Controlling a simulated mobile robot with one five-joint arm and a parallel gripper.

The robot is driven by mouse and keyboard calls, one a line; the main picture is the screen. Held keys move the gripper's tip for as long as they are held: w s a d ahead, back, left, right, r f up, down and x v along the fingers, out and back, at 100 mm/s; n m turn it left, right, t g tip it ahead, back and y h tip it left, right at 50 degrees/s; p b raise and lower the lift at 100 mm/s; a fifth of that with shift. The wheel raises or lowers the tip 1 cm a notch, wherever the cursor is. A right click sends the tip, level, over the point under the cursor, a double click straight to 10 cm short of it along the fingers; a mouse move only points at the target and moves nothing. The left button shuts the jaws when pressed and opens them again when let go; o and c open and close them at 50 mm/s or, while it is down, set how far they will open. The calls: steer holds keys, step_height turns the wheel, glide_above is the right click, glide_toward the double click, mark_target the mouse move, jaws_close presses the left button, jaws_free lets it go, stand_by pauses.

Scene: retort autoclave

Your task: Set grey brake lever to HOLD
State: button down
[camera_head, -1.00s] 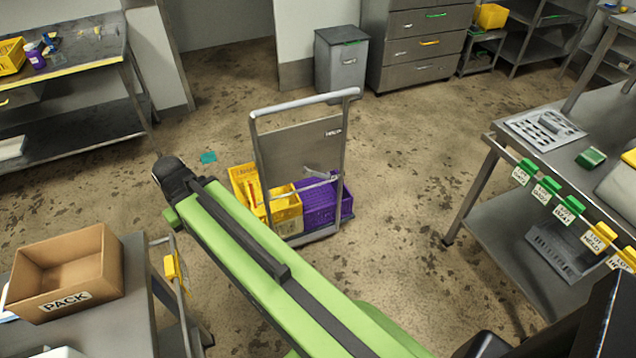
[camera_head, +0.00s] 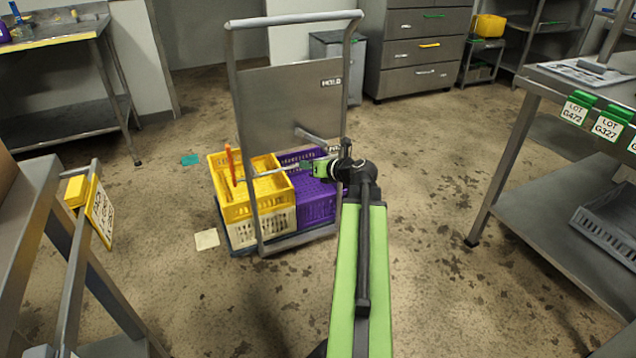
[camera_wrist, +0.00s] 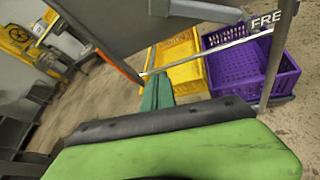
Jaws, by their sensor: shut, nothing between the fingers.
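The grey brake lever (camera_head: 316,137) is on the upright panel of the cart (camera_head: 290,100). It slants down to the right, towards a small lower label. The HOLD label (camera_head: 331,82) is well above it. In the wrist view the lower label reads FREE (camera_wrist: 266,20), and a grey bar (camera_wrist: 205,9), likely the lever, ends near it. My gripper (camera_head: 306,166) is shut and empty, below the lever and in front of the cart's crossbar and crates. Its green fingers (camera_wrist: 157,92) show in the wrist view, apart from the lever.
The cart carries yellow crates (camera_head: 240,205) and a purple crate (camera_head: 312,205). An orange stick (camera_head: 230,165) stands at the yellow crate. A steel table (camera_head: 560,200) is at right, another frame (camera_head: 60,240) at left. Floor around the cart is mostly clear.

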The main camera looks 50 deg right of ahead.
mark_target(312, 139)
steer(key=s+d+f+m+t+h+b, duration=0.1)
steer(key=s+d+f+m+h+b, duration=0.1)
steer(key=s+d+m, duration=0.4)
steer(key=w+d+f+n+b, duration=0.1)
steer(key=w+d+f+b, duration=0.15)
steer(key=w, duration=0.95)
steer(key=d+r+p, duration=0.1)
steer(key=s+d+r+p, duration=0.1)
steer(key=r+p, duration=0.1)
steer(key=shift+s+r, duration=0.1)
steer(key=shift+s, duration=0.05)
